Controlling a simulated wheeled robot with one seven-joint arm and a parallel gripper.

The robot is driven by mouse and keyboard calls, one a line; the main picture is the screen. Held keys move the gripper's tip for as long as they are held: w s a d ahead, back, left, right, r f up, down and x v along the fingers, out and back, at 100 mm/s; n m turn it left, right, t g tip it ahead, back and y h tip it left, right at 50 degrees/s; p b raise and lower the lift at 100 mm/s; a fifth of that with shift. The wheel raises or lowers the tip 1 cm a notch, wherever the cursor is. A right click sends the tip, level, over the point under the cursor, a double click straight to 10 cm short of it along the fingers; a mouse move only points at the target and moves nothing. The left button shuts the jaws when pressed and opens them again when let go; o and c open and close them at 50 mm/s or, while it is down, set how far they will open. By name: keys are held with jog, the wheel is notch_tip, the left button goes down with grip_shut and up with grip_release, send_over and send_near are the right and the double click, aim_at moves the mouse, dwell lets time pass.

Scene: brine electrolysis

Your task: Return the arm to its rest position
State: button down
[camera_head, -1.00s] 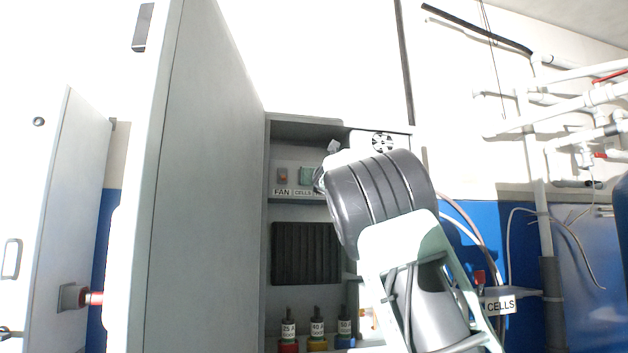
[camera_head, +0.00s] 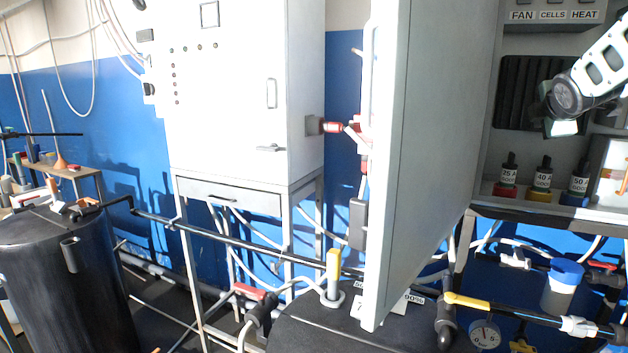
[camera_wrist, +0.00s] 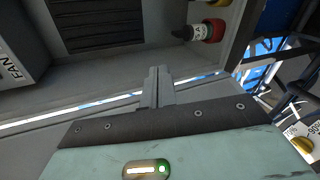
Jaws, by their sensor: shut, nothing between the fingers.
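My gripper (camera_wrist: 158,88) shows in the wrist view with its two grey fingers together and nothing between them. It is in front of the open grey cabinet, with the dark ribbed panel (camera_wrist: 95,25) and a red-based fuse (camera_wrist: 205,31) beyond the fingertips. In the head view part of my arm (camera_head: 600,75) enters from the right edge, in front of the cabinet's shelves. The fingers cannot be made out clearly there.
The open cabinet door (camera_head: 430,150) stands left of my arm. Labelled fuses (camera_head: 543,180) stand on the cabinet's lower shelf. Below are a black tank (camera_head: 300,325), a yellow-handled valve (camera_head: 480,303) and a blue-capped container (camera_head: 562,290). A white cabinet (camera_head: 230,100) stands further left.

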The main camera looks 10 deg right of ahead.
jog(key=s+a+f+m+g+y, duration=0.2)
jog(key=s+a+f+m, duration=0.25)
jog(key=a+f, duration=0.35)
jog(key=s+a+f+m+g+y, duration=0.25)
jog(key=s+a+f+m, duration=0.2)
jog(key=a+f, duration=0.4)
jog(key=s+a+f+m+g+y, duration=0.1)
jog(key=s+a+f+m+g, duration=0.15)
jog(key=s+a+f, duration=0.5)
jog(key=s+a+f+m+g+y, duration=0.1)
jog(key=s+a+f+m+g, duration=0.3)
jog(key=s, duration=0.6)
jog(key=s+a+r+n+g, duration=0.1)
jog(key=s+a+n, duration=0.8)
jog(key=s+a, duration=0.4)
jog(key=a+y, duration=0.1)
jog(key=a, duration=0.3)
jog(key=shift+r, duration=0.15)
jog(key=shift+d, duration=0.1)
